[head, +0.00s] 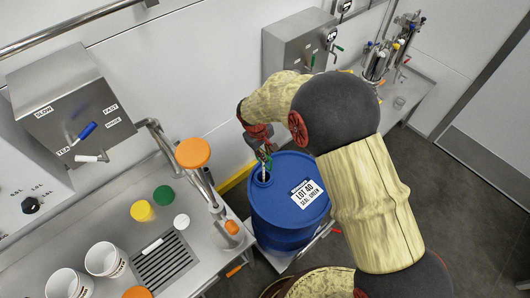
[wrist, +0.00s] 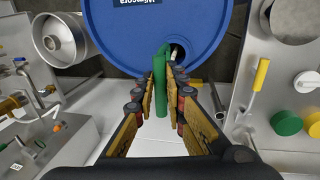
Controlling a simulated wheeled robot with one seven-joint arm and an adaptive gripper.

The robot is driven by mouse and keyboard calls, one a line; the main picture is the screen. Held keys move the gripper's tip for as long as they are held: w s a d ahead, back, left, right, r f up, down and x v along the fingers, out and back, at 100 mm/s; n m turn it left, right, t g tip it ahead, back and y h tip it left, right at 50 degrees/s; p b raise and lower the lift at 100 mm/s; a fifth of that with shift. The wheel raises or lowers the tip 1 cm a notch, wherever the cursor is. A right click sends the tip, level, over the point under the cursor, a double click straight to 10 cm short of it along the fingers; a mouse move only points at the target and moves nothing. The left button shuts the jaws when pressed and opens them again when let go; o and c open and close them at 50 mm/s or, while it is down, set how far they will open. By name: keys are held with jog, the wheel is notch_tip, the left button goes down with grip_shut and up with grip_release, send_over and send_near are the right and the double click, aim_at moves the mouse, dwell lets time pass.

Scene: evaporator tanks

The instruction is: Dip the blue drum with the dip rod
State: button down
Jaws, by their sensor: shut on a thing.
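The blue drum (head: 285,222) stands on a pale low platform, with a white label reading "LOT 40 SEAL GREEN" on its lid. Its lid also fills the top of the wrist view (wrist: 130,40), with an open dark bung hole (wrist: 178,52) near the rim. In the wrist view my gripper (wrist: 164,88) is shut on the green grip of the dip rod (wrist: 160,75). The pale shaft of the rod shows at the hole in both views. How deep it goes is hidden.
A steel bench (head: 100,220) at left holds white cups (head: 104,260), coloured caps, a drain grate (head: 165,263) and an orange-topped post (head: 193,153) close to the drum. A steel box (head: 300,50) is on the wall behind. Floor at right is clear.

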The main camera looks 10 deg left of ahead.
notch_tip(320, 180, down, 10)
jog(key=b, duration=0.6)
dwell(4.0)
dwell(0.4)
